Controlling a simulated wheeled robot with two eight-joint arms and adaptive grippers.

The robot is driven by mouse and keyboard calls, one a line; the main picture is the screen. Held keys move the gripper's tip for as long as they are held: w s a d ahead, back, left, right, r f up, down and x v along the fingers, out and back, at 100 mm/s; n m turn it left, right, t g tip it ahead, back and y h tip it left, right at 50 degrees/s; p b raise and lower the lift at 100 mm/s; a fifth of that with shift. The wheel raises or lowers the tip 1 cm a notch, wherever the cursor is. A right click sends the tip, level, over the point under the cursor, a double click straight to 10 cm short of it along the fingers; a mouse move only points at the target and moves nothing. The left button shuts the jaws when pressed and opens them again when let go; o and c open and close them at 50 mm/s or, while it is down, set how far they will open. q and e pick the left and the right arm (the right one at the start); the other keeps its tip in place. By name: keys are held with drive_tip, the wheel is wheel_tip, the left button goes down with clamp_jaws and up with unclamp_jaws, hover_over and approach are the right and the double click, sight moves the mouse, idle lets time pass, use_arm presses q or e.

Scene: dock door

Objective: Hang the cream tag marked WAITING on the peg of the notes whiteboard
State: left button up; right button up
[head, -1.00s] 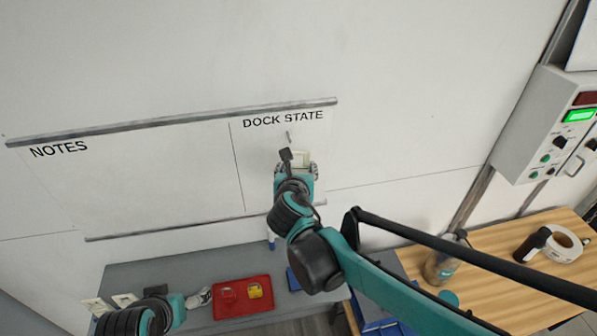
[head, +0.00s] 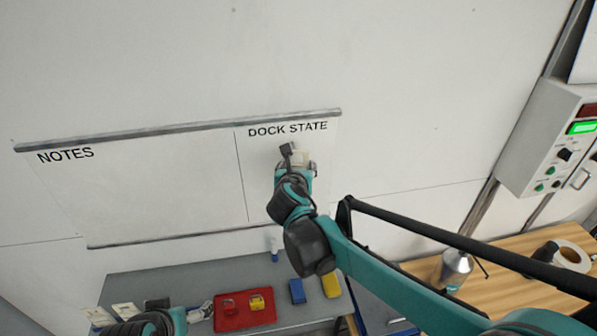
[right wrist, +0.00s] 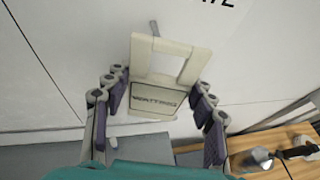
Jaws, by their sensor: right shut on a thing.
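The cream tag (right wrist: 152,98) marked WAITING has an open loop handle and hangs upright in my right gripper (right wrist: 155,108), which is shut on it. In the head view, my right gripper (head: 296,170) holds the tag (head: 301,156) in front of the DOCK STATE part of the whiteboard (head: 190,190). A small grey peg (right wrist: 155,28) shows just above the loop's top bar in the right wrist view. I cannot tell whether the peg enters the loop. In the head view the peg is hidden. My left gripper (head: 200,312) is low at the left, its fingers unclear.
A grey bench (head: 150,285) below the board holds a red tray (head: 232,322), blue and yellow blocks, and cream tags (head: 125,309) at the left. A wooden table (head: 500,255) with a bottle (head: 455,268) and tape roll stands right. A control box (head: 545,140) is on the wall.

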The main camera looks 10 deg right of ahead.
drive_tip(key=shift+w+f, duration=0.15)
drive_tip(key=shift+w, duration=1.2)
drive_tip(key=shift+w+f+b, duration=0.4)
drive_tip(key=shift+w+b, duration=0.3)
drive_tip(key=shift+b, duration=0.05)
drive_tip(key=o, duration=1.2)
drive_tip(key=shift+o, duration=0.2)
